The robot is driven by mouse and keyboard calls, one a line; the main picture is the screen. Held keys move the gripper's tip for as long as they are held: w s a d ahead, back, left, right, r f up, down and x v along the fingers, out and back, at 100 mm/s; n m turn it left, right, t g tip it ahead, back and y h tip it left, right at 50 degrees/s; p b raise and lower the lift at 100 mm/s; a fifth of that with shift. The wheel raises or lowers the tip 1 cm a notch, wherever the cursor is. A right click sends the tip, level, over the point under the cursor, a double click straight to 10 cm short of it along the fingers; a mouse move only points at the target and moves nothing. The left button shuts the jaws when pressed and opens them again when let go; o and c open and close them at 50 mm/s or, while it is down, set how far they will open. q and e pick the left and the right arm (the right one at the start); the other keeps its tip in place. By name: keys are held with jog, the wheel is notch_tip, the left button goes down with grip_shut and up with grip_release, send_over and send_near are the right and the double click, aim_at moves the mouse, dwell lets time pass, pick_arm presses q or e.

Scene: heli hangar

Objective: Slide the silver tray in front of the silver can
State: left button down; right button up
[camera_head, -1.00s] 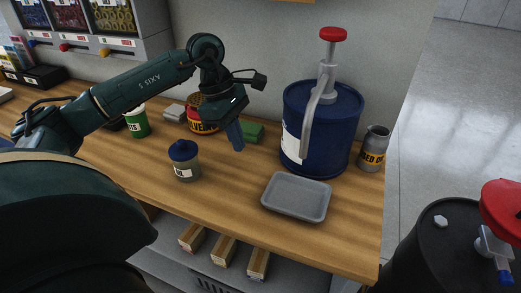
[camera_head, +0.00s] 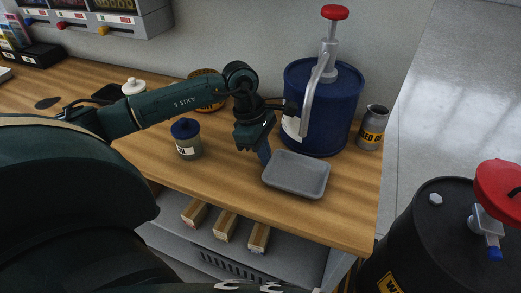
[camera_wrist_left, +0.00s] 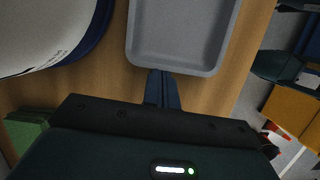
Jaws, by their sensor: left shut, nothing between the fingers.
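The silver tray (camera_head: 297,174), shallow and empty, lies flat on the wooden bench. The silver can (camera_head: 372,128), with a yellow label band, stands behind and to the right of it, near the bench's right end. My left gripper (camera_head: 264,156) is shut and empty, pointing down at the tray's left edge. In the left wrist view its fingertips (camera_wrist_left: 162,80) are right at the rim of the tray (camera_wrist_left: 185,35); I cannot tell whether they touch. My right gripper is not in view.
A blue drum with a red-topped pump (camera_head: 318,105) stands behind the tray. A jar with a blue lid (camera_head: 187,140) stands to the left. A black barrel (camera_head: 430,240) is beyond the bench's right end. The bench in front of the can, right of the tray, is clear.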

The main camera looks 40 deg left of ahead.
aim_at(292, 173)
pick_arm(q)
jog(key=d, duration=0.2)
jog(key=w+d+b, duration=0.1)
jog(key=d, duration=0.2)
jog(key=shift+w+d+b, duration=0.1)
jog(key=shift+d+b, duration=0.2)
jog(key=shift+d, duration=0.25)
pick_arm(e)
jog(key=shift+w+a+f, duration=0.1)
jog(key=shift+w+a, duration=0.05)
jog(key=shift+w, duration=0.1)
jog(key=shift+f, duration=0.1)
